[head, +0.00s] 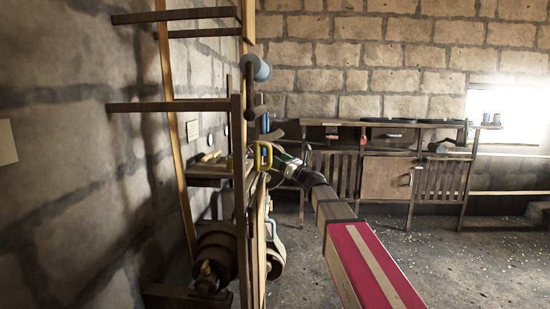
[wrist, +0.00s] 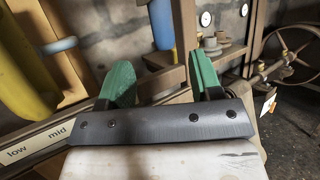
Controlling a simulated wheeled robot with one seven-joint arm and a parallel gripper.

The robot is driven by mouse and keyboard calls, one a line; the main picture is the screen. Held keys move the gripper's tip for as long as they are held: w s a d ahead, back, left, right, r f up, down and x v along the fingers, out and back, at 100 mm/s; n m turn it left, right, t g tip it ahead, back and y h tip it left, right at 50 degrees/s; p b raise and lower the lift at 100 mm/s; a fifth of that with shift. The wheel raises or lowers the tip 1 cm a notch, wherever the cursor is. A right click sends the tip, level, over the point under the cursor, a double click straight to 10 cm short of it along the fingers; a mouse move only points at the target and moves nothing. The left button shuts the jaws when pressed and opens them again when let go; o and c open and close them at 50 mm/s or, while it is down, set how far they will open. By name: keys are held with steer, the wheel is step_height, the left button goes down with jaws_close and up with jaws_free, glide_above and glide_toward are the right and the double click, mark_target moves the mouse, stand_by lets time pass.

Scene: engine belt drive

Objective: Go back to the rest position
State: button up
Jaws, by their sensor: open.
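My gripper (head: 283,158) is in the middle of the head view, at the end of my outstretched arm, beside a wooden frame (head: 239,170). In the wrist view its two green fingers (wrist: 160,66) are spread apart with nothing held between them. A yellow handle-like part (head: 263,155) is just left of the gripper in the head view. A large yellow part (wrist: 22,75) is left of the fingers in the wrist view, apart from them. A board marked "low" and "mid" (wrist: 38,144) runs below it.
A blue cylinder (wrist: 160,22) stands beyond the fingers. A spoked wheel (wrist: 297,45) and shaft are at the right of the wrist view. A wooden ladder-like rack (head: 172,107) stands at left. A wooden cabinet (head: 388,178) lines the back wall. Floor (head: 470,260) at right is open.

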steer(key=shift+s+d, duration=0.1)
steer(key=s+d+f+n+g+h, duration=0.25)
steer(key=s+f+n, duration=0.2)
steer(key=f, duration=0.45)
steer(key=s+d+f+n+g+h, duration=0.1)
steer(key=s+f+n+g+h, duration=0.3)
steer(key=f, duration=0.6)
steer(key=s+d+f+n+g+h, duration=0.1)
steer(key=s+d+f+n, duration=0.15)
steer(key=f+n, duration=0.5)
steer(key=s+d+f+n+g+h, duration=0.5)
steer(key=s+d+f+n+h, duration=0.4)
steer(key=s+d+f, duration=0.7)
step_height(320, 180, down, 4)
steer(key=shift+s+r+h, duration=0.25)
steer(key=shift+s+h, duration=0.35)
steer(key=shift+h, duration=0.15)
steer(key=shift+d+g, duration=0.2)
steer(key=shift+g, duration=0.05)
